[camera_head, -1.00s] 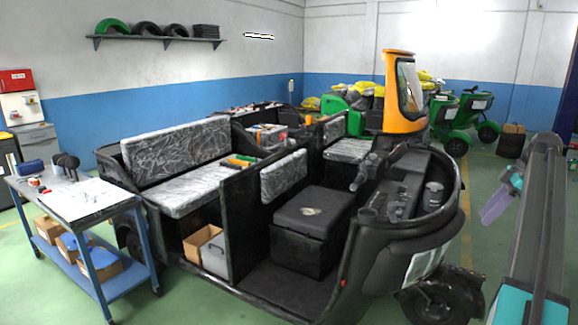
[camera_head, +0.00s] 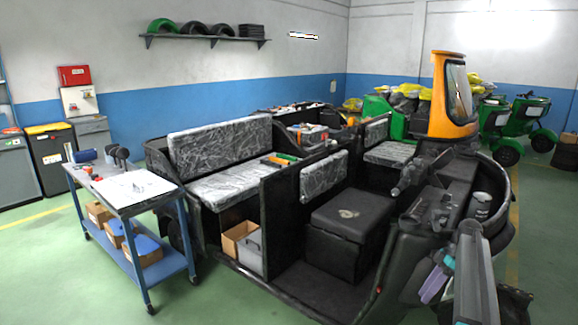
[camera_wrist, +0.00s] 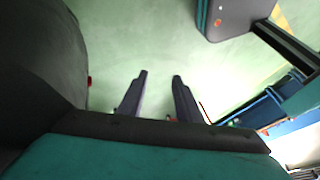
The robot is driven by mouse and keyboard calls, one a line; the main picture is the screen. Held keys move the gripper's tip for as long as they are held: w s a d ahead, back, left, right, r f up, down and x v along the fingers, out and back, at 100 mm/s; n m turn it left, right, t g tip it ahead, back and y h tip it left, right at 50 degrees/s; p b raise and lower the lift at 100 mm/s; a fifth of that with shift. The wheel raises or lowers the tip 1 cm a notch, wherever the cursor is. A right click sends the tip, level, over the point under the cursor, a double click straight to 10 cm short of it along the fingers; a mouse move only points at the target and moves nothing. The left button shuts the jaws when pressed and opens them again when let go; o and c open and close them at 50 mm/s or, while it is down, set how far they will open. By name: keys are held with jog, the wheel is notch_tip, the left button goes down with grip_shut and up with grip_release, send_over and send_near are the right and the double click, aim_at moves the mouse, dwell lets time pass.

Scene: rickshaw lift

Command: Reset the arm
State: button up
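My gripper (camera_wrist: 160,76) is open in the wrist view, its two dark fingers apart with only pale green floor between them. In the head view my gripper (camera_head: 436,282) shows as light purple fingers at the lower right. It hangs beside the front of the black rickshaw (camera_head: 352,215), overlapping it in the picture; I cannot tell how far apart they are. My arm stands upright at the lower right edge, partly cut off by the frame. Nothing is held.
A blue trolley table (camera_head: 118,212) with boxes on its lower shelf stands at the left. A curved dark surface (camera_wrist: 45,60) lies close on the left in the wrist view. An orange cab part (camera_head: 440,100) rises behind the rickshaw. Green floor (camera_head: 215,300) is clear at the front.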

jog(key=s+a+f+g, duration=0.1)
jog(key=s+a+f, duration=0.4)
jog(key=a+f, duration=0.4)
jog(key=s+a+f+g+h, duration=0.1)
jog(key=s+a+f+g, duration=0.1)
jog(key=s+a+f, duration=0.5)
jog(key=s+a+f+g, duration=0.1)
jog(key=s+a+f, duration=0.3)
jog(key=a+f, duration=0.6)
jog(key=s+a+f+m+h, duration=0.1)
jog(key=s+f+m, duration=0.3)
jog(key=s, duration=0.5)
jog(key=s+a+f+m+h, duration=0.2)
jog(key=s+m, duration=0.3)
jog(key=s, duration=0.4)
jog(key=s+a+f+m+h, duration=0.2)
jog(key=s+f+m, duration=0.2)
jog(key=s, duration=0.5)
jog(key=shift+s+f, duration=0.2)
jog(key=shift+f, duration=0.6)
